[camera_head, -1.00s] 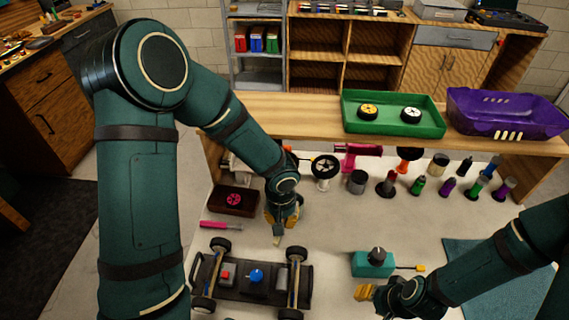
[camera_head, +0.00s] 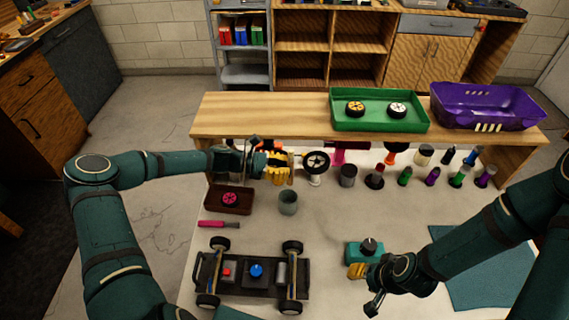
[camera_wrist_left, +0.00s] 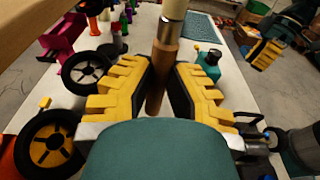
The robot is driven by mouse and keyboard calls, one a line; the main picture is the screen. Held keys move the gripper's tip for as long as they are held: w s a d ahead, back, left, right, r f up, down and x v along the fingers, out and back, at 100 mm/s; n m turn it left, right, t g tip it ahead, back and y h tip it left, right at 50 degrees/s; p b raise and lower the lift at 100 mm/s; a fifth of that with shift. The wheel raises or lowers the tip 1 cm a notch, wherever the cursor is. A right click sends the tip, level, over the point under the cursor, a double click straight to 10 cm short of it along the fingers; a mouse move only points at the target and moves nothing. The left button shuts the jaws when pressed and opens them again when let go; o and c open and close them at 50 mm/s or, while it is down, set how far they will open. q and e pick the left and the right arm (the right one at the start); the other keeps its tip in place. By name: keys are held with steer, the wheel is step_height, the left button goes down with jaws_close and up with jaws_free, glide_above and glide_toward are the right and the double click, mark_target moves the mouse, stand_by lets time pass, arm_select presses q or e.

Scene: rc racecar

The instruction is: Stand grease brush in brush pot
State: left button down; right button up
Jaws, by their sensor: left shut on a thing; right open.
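In the left wrist view, my left gripper (camera_wrist_left: 168,85) is shut on the wooden handle of the grease brush (camera_wrist_left: 163,65). The brush has a metal collar and a cream end reaching the picture's top edge. In the head view, my left gripper (camera_head: 285,169) is near the front of the raised shelf, left of a wheel on a stand; the brush cannot be made out there. A grey, open cup, apparently the brush pot (camera_head: 288,203), stands on the table below that gripper in the picture, apart from it. My right gripper (camera_head: 358,271) is open beside a teal box.
The teal box (camera_head: 364,252) has a dark knob. The car chassis (camera_head: 240,290) lies at the front left. A dark box (camera_head: 230,200) stands left of the pot. A wheel on a stand (camera_head: 315,165) and several bottles line the back.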

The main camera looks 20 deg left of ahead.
steer(key=shift+f+b, duration=1.8)
steer(key=shift+f, duration=0.25)
steer(key=shift+s+a+f+b, duration=0.1)
steer(key=shift+s+f+b, duration=0.05)
steer(key=shift+f+b, duration=0.6)
arm_select(q)
step_height(320, 180, down, 12)
steer(key=b, duration=0.3)
steer(key=shift+w+a, duration=0.2)
arm_select(e)
steer(key=shift+s+a+f, duration=0.1)
steer(key=shift+s+f, duration=0.2)
steer(key=shift+f, duration=0.55)
steer(key=shift+s+a+f, duration=0.1)
steer(key=shift+s+f, duration=0.2)
steer(key=shift+f, duration=0.5)
steer(key=shift+g, duration=0.3)
arm_select(q)
steer(key=c, duration=1)
jaws_free()
steer(key=v, duration=1.2)
steer(key=shift+s, duration=0.15)
